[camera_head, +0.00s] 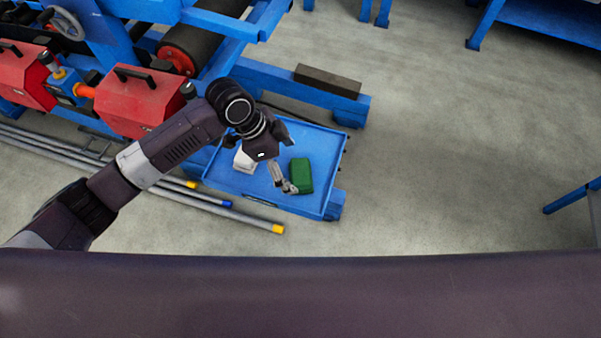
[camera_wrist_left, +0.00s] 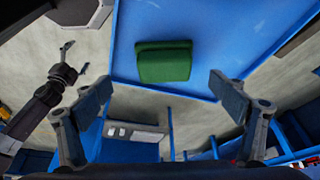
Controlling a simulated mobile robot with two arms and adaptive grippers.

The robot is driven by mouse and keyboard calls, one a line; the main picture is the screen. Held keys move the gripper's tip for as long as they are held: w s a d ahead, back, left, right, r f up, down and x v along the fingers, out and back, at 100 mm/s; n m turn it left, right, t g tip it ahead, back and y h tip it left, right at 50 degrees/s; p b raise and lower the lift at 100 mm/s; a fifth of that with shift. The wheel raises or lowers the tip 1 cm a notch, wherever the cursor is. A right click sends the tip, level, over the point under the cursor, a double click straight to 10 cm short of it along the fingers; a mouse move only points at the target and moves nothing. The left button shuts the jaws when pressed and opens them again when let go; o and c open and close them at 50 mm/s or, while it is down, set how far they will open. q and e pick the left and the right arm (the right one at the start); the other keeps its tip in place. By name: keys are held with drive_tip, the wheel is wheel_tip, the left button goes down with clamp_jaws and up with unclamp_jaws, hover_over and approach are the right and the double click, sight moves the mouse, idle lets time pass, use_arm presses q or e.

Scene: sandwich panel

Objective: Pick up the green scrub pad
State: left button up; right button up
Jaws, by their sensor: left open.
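The green scrub pad (camera_head: 301,175) lies on the blue tray (camera_head: 325,145), toward its right side. In the left wrist view the pad (camera_wrist_left: 164,64) shows whole, on the tray surface near its edge. My left gripper (camera_head: 287,160) is open and empty above the tray, just left of the pad in the head view. In the left wrist view its two fingers (camera_wrist_left: 161,97) are spread wide, with the pad beyond them and not touched. My right gripper (camera_wrist_left: 75,59) shows small at the left of the wrist view, with its fingers apart and empty.
A white object (camera_head: 244,160) sits on the tray, partly behind my left wrist. A dark bar (camera_head: 328,80) lies on the blue frame behind the tray. Red machine housings (camera_head: 140,103) and several rods (camera_head: 230,211) are at the left.

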sight(299, 171)
use_arm(q)
drive_tip(key=x, duration=0.1)
drive_tip(key=p+x, duration=0.1)
drive_tip(key=x, duration=0.3)
drive_tip(key=shift+w+d+f+p, duration=0.1)
drive_tip(key=shift+w+f+p, duration=0.1)
drive_tip(key=shift+w+p, duration=0.15)
drive_tip(key=shift+d+f, duration=0.25)
drive_tip(key=shift+f, duration=0.35)
drive_tip(key=c, duration=1.4)
